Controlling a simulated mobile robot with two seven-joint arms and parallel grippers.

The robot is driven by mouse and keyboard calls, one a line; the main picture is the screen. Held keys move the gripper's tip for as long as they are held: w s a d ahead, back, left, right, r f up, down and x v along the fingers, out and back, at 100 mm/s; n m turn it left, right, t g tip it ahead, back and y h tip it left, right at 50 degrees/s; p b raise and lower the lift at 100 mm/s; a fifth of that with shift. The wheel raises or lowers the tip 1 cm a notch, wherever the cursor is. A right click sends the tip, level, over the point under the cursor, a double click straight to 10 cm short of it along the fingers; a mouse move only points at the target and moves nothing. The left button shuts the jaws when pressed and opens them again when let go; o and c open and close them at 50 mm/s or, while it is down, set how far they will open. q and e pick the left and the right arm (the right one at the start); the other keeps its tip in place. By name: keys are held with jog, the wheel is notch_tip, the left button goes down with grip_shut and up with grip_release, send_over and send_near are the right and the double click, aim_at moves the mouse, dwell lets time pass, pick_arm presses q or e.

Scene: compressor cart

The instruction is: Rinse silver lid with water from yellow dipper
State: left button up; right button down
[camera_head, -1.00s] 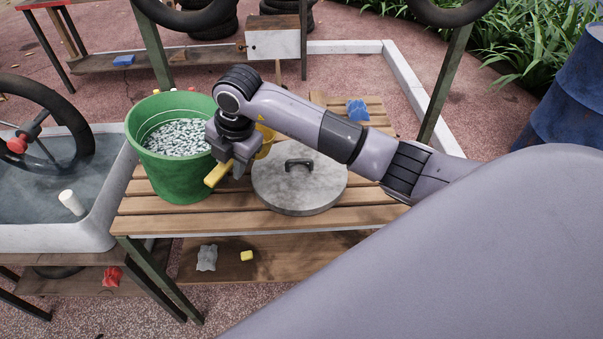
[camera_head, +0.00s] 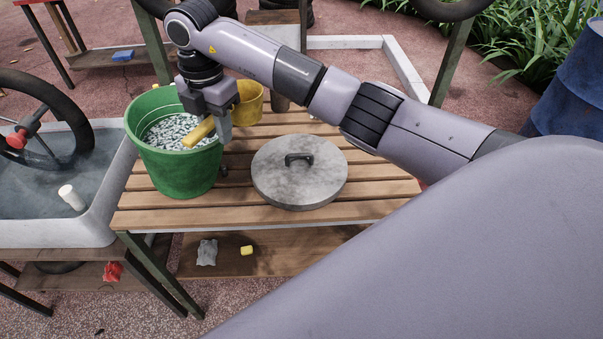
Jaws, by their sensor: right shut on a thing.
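The silver lid (camera_head: 273,180) lies flat on the slatted wooden table, its dark handle (camera_head: 299,158) on top. My right gripper (camera_head: 208,122) is shut on the yellow dipper's handle (camera_head: 201,133), above the right rim of the green bucket. The yellow dipper's cup (camera_head: 246,103) shows just right of the gripper, behind the lid and above the table slats. I cannot tell from this angle whether it holds water. The green bucket (camera_head: 180,172) stands left of the lid, with rippled, glittering water (camera_head: 165,135) inside. My left gripper is not in view.
A basin of water (camera_head: 40,185) with a black tyre (camera_head: 45,90) and a white peg stands at left. A lower shelf (camera_head: 290,262) holds a grey rag and a yellow block. A blue drum (camera_head: 570,90) stands at right.

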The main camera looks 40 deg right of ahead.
jog(key=shift+r, duration=0.1)
jog(key=shift+r, duration=2.5)
jog(key=n, duration=0.5)
jog(key=shift+s+d+f, duration=0.1)
jog(key=shift+d+f, duration=0.05)
jog(key=shift+d, duration=0.25)
jog(key=s+d+f+m, duration=0.2)
jog(key=s+m, duration=0.4)
jog(key=m, duration=0.8)
jog(key=s+d+f+m, duration=0.2)
jog(key=s+f+m, duration=0.3)
jog(key=m, duration=0.9)
jog(key=shift+s+d+f+m, duration=0.15)
jog(key=shift+s+d+m, duration=0.2)
jog(key=shift+s, duration=0.85)
